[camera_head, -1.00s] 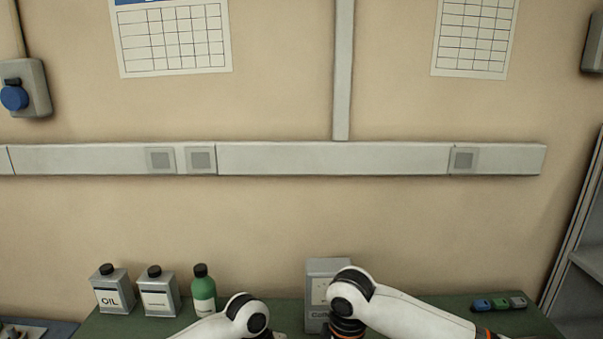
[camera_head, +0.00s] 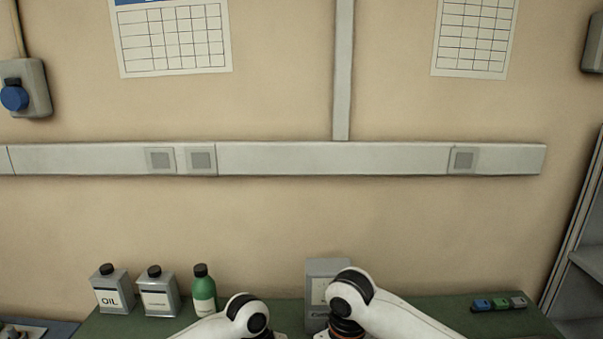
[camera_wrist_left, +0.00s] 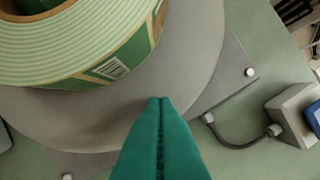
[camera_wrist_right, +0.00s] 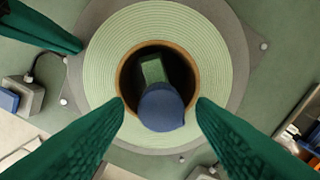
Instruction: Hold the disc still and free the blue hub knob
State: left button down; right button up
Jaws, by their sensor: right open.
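The pale green tape roll (camera_wrist_right: 105,60) sits on a grey disc (camera_wrist_right: 243,50), seen from above in the right wrist view. The blue knob (camera_wrist_right: 162,108) is inside the roll's dark centre hole, beside a green block-shaped part (camera_wrist_right: 152,70). My right gripper (camera_wrist_right: 160,102) is open, its fingertips on either side of the knob and apart from it in the picture. In the left wrist view my left gripper (camera_wrist_left: 160,99) is shut, its tips together over the outer part of the disc (camera_wrist_left: 190,75); I cannot tell whether they touch it.
A grey box with a blue part (camera_wrist_left: 297,112) and a cable stands near the disc's base plate (camera_wrist_left: 232,75). In the head view, two cans (camera_head: 159,292), a green bottle (camera_head: 204,290) and a grey box (camera_head: 322,275) stand at the bench's back.

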pick_arm(q)
jog(key=shift+s+a+f, duration=0.1)
jog(key=shift+s+f, duration=0.05)
jog(key=shift+f, duration=0.2)
pick_arm(e)
jog(key=shift+f, duration=0.35)
jog(key=shift+r, duration=0.1)
jog(key=c, duration=0.9)
